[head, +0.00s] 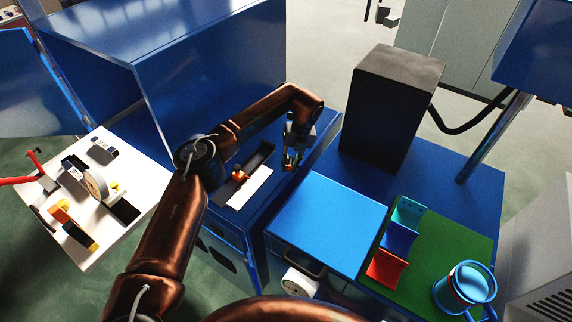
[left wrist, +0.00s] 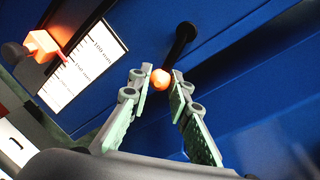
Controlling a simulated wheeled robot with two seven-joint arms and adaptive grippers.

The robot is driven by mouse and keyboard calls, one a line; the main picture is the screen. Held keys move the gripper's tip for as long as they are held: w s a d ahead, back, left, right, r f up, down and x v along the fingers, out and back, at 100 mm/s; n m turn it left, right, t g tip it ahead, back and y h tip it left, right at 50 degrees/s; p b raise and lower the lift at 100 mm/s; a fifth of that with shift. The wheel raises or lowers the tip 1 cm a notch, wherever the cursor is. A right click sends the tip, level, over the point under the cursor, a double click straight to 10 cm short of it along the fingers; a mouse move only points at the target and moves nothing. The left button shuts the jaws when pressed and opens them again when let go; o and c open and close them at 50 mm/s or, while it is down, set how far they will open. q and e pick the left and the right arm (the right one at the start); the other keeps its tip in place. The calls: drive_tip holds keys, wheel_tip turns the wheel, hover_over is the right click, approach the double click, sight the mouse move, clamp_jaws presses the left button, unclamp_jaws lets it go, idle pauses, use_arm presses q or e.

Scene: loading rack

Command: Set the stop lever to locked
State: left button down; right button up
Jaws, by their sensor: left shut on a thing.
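In the left wrist view, the stop lever's orange ball knob (left wrist: 160,79) sits between the two fingertips of my left gripper (left wrist: 158,85). The gripper is shut on it. A dark lever arm (left wrist: 184,40) runs up to a pivot on the blue panel. In the head view, my left gripper (head: 290,162) reaches down to the blue machine top, and the orange knob is mostly hidden by the fingers. I cannot read any lock marking by the lever. My right gripper is out of view.
An orange slider (head: 240,175) stands beside a white scale plate (head: 250,188) left of my gripper. A tall black box (head: 392,105) stands to the right. A bright blue panel (head: 328,220), a green mat (head: 455,235) and a blue cup (head: 465,286) lie nearer.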

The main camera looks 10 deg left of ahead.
use_arm(q)
drive_tip(key=shift+w+d+r+n, duration=0.1)
drive_tip(key=shift+w+d+n, duration=0.1)
drive_tip(key=shift+n, duration=0.2)
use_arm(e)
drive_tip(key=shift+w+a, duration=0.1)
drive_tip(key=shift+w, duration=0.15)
use_arm(q)
drive_tip(key=c, duration=1.8)
unclamp_jaws()
drive_tip(key=shift+s, duration=0.1)
drive_tip(key=shift+o, duration=0.2)
wheel_tip(320, 180, up, 12)
drive_tip(key=d, duration=0.2)
drive_tip(key=shift+w+f, duration=0.2)
drive_tip(key=shift+w, duration=0.2)
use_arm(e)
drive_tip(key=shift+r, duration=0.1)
